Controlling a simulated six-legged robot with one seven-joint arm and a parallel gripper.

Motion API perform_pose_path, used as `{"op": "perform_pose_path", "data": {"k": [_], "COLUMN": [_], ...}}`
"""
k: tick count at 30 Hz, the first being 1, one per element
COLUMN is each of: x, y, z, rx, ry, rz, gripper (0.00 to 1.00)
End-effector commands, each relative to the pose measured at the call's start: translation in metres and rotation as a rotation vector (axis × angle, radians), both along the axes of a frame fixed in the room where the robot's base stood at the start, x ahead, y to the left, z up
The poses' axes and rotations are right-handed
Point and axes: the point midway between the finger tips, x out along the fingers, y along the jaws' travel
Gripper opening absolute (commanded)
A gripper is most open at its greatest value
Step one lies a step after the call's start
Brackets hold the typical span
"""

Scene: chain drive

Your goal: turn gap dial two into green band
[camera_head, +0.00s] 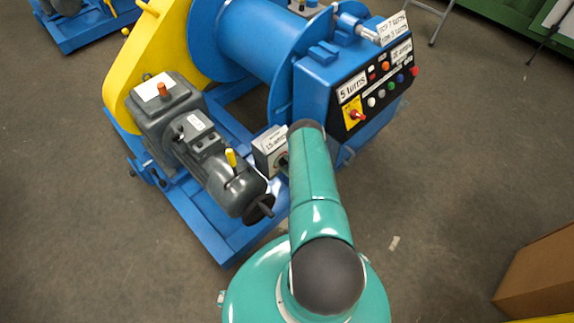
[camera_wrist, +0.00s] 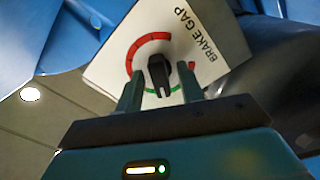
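A black dial knob (camera_wrist: 159,72) sits on a white plate lettered BRAKE GAP (camera_wrist: 205,42) in the wrist view. A red arc (camera_wrist: 141,46) curves around its upper left, a green arc (camera_wrist: 165,91) lies below it, and a short red mark is at its right. The knob's long bar runs nearly upright in the picture, its lower end near the green arc; a pointer mark is too small to tell. My gripper (camera_wrist: 160,70) is open, one finger on each side of the knob, with gaps visible.
A grey motor (camera_head: 218,165) stands left of my arm on a blue frame (camera_head: 205,235). A blue control cabinet (camera_head: 315,85) with buttons and a red-yellow switch stands behind. A dark rounded body (camera_wrist: 275,65) is close at the right in the wrist view. Floor at the right is mostly clear.

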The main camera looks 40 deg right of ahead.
Motion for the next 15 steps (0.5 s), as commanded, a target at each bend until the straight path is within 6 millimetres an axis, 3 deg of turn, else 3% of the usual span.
{"op": "perform_pose_path", "data": {"k": [5, 15], "x": [-0.019, -0.093], "y": [0.0, -0.003], "z": [-0.001, -0.001], "rx": [0.001, 0.002], "ry": [0.003, 0.004], "rz": [-0.001, -0.002], "gripper": [0.38, 0.38]}}
